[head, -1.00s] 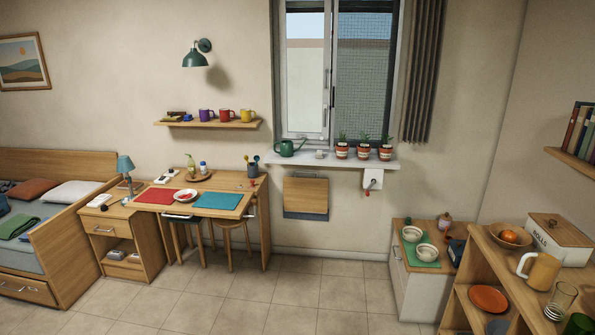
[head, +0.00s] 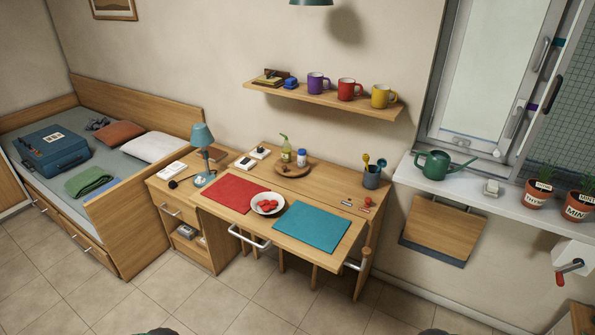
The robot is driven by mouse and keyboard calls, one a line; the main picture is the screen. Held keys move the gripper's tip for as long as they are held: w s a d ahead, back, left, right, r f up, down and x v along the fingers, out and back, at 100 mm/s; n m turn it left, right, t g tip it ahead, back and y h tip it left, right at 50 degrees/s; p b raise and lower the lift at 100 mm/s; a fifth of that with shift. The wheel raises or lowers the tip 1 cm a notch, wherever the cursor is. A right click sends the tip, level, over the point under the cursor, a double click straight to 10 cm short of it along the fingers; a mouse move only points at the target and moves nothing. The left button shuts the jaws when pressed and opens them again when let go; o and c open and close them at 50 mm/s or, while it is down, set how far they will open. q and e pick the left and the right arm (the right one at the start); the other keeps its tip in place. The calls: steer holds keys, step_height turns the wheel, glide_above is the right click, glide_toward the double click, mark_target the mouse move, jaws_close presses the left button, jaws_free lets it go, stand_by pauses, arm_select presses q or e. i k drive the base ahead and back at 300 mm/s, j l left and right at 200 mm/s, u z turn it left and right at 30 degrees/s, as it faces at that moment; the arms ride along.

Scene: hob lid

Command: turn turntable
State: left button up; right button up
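The turntable (head: 292,171) is a small round wooden disc near the back of the wooden desk (head: 262,232). A green-topped bottle (head: 286,156) and a small white bottle with a blue cap (head: 301,158) stand on it. Neither of my grippers can be made out. Only small dark rounded shapes, perhaps parts of my arms, show at the bottom edge, well apart from the turntable.
In front of the turntable lie a red mat (head: 232,193), a plate of red food (head: 268,205) and a teal mat (head: 312,230). A utensil cup (head: 371,178) stands right of it. A mug shelf (head: 320,103) hangs above. Floor in front is clear.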

mark_target(291, 169)
steer(key=i, duration=0.35)
steer(key=i+j+u, duration=0.1)
steer(key=i+j, duration=0.45)
steer(key=i+j+u, duration=0.1)
steer(key=i+j, duration=0.4)
steer(key=i, duration=0.25)
